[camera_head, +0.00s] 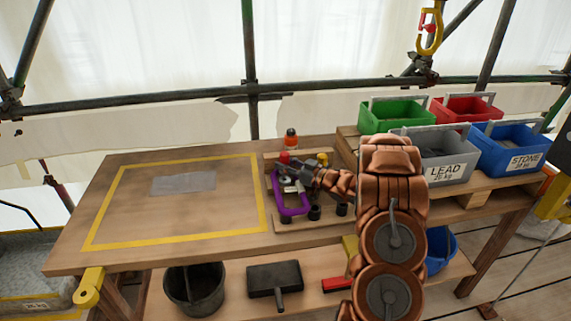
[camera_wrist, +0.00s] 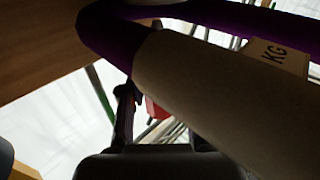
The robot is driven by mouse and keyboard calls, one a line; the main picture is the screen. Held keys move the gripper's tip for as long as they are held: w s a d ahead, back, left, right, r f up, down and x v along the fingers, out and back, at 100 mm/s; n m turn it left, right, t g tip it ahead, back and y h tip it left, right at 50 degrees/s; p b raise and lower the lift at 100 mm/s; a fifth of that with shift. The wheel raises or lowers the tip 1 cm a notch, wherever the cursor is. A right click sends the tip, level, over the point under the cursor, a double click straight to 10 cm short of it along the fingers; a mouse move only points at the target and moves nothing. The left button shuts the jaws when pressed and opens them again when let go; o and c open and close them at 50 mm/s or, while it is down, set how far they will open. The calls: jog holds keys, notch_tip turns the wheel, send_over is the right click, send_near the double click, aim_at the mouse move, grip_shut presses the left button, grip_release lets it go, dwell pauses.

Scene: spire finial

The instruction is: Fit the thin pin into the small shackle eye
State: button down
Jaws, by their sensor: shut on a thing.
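My gripper (camera_head: 298,172) is at the left end of my arm, over the rack on the bench. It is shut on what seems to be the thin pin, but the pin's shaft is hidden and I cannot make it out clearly. A purple shackle-like loop (camera_head: 293,211) is just below and beside my gripper. In the wrist view the purple loop (camera_wrist: 112,38) crosses the top, very close, with a wide tan cylinder (camera_wrist: 225,95) against it. My gripper's dark body shows at the bottom there. The small eye is not visible, and I cannot tell whether anything is inside it.
A red knob (camera_head: 285,157) is by my gripper's tip; an orange-capped bottle (camera_head: 291,139) stands behind. Black cylinders (camera_head: 314,212) line the rack's front. Green (camera_head: 390,117), grey and blue crates stand right. The yellow-taped area (camera_head: 150,215) is clear except a grey sheet (camera_head: 183,183).

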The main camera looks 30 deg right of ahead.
jog(key=shift+f, duration=0.2)
jog(key=c, duration=0.7)
grip_release()
jog(key=shift+f, duration=0.1)
notch_tip(320, 180, up, 10)
jog(key=shift+r, duration=0.1)
dwell(0.4)
